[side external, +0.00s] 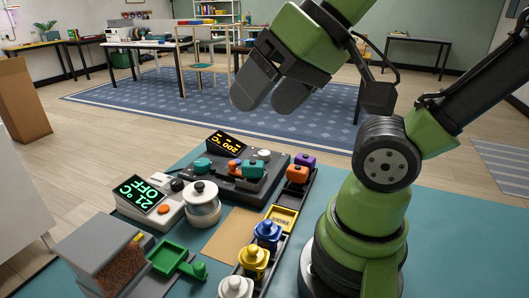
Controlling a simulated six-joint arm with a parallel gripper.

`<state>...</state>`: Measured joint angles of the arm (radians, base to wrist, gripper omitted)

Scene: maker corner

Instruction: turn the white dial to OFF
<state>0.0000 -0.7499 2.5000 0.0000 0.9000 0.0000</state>
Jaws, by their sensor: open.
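The white dial (263,154) is a small round knob on top of a dark grey machine (225,186), near its back right. The machine's tilted display (226,145) shows 200 °C in amber, upside down from this side. The dial's pointer is too small to read. My gripper (264,108) is open and empty, high above and behind the dial in the picture, well apart from it. Its dark fingers point down and to the left.
A white unit (150,206) with a green display reading OFF, 21 °C stands left, beside a lidded white pot (203,206). Orange and teal parts sit on the dark machine. A black rack (284,232) with coloured pieces runs along its right. A green scoop (172,260) lies in front.

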